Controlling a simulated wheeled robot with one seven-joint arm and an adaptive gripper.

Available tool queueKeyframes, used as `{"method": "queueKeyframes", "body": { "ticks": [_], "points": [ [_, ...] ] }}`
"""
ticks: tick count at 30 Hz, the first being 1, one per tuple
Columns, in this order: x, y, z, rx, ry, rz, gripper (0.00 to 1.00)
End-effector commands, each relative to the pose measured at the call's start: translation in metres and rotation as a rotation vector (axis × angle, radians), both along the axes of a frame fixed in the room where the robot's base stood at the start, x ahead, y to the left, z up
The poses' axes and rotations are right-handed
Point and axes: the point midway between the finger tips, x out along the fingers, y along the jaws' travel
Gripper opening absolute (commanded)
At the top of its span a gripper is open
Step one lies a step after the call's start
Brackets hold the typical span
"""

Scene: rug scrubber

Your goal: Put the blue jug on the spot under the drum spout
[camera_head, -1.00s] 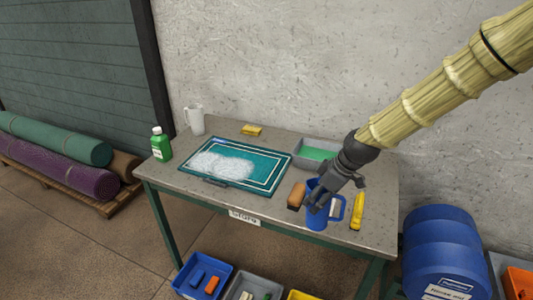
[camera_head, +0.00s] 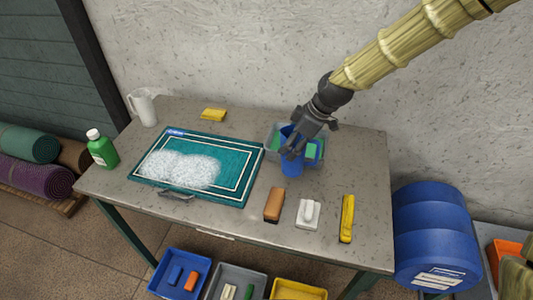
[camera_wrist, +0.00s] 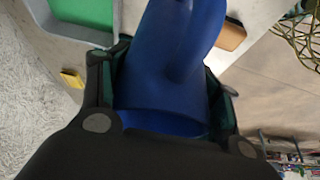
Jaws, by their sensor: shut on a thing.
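The blue jug (camera_head: 291,166) is upright in my gripper (camera_head: 293,151), in front of the grey tray with green in it. In the wrist view the blue jug (camera_wrist: 170,75) fills the space between the two dark fingers of my gripper (camera_wrist: 165,95). My gripper is shut on the jug. I cannot tell for sure whether its base touches the table. The blue drum (camera_head: 434,235) lies at the right of the table; its spout and the spot under it are not visible.
The table (camera_head: 365,170) holds a teal mat (camera_head: 225,180) with white foam, a brown brush (camera_head: 274,204), a white scrubber (camera_head: 308,213), a yellow tool (camera_head: 347,218), a green bottle (camera_head: 102,148), a white jug (camera_head: 143,107) and a yellow sponge (camera_head: 213,114). The grey tray (camera_head: 318,160) is behind the blue jug.

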Motion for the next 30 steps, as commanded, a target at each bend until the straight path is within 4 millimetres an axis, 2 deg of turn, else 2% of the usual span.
{"method": "queueKeyframes", "body": {
  "ticks": [9, 17, 24, 30],
  "points": [
    [0.007, 0.001, -0.043, -0.001, 0.011, 0.0, 0.29],
    [0.008, -0.002, -0.056, -0.001, 0.01, -0.003, 0.29],
    [0.007, -0.002, -0.081, 0.0, 0.012, -0.003, 0.29],
    [0.007, -0.002, -0.092, 0.0, 0.009, -0.004, 0.29]
  ]
}}
